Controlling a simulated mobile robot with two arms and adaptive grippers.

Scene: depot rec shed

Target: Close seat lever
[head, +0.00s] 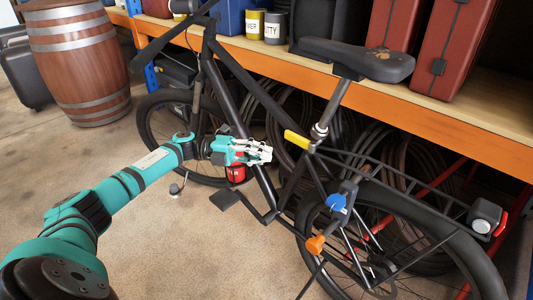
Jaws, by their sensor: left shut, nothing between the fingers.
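A black bicycle (246,168) stands in front of the shelf. Its black saddle (358,58) sits on a silver seat post (333,103). A yellow lever (297,139) sticks out to the left from the clamp at the foot of the seat post; I take it to be the seat lever. My left gripper (268,154) is shut and empty, in front of the bicycle frame and just left of and below the yellow lever. It appears apart from the lever. My right gripper is out of view.
An orange-edged shelf (450,118) with red cases (438,50) runs behind the bicycle. A blue knob (336,202) and an orange knob (315,244) stand out near the rear wheel. A wooden barrel (78,60) stands at left. The floor (165,240) in front is mostly clear.

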